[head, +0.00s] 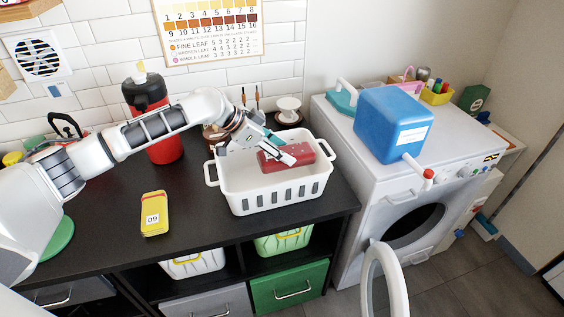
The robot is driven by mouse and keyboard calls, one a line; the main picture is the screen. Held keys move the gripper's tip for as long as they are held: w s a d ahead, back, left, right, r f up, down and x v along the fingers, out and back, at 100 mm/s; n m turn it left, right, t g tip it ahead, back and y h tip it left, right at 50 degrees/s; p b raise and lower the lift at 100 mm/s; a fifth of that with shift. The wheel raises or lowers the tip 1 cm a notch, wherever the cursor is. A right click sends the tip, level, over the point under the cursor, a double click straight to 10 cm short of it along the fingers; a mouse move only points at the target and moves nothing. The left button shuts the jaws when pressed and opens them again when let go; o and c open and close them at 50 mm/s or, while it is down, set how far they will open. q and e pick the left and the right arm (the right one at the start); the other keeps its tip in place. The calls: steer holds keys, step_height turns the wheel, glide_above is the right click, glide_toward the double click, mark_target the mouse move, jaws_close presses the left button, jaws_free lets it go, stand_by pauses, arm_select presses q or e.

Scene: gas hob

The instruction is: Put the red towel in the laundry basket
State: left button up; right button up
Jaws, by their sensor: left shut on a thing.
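The red towel (272,163) is a folded red bundle in the head view. It is inside the outline of the white laundry basket (248,202), near its back right part. The basket has slotted sides and two end handles and stands on the dark counter. My left gripper (287,156) reaches over the basket's back rim and is shut on the towel. I cannot tell whether the towel touches the basket floor. My right gripper is out of view.
A yellow tin (154,214) lies on the counter left of the basket. A red and black flask (165,143) stands behind my left arm. A washing machine (350,150) with a blue container (393,123) on top stands to the right. The front counter is clear.

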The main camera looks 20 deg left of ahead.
arm_select(q)
step_height(320, 180, down, 4)
steer(key=shift+f, duration=0.2)
steer(key=shift+r, duration=0.1)
steer(key=shift+f, duration=0.65)
steer(key=o, duration=1.2)
steer(key=shift+c, duration=0.2)
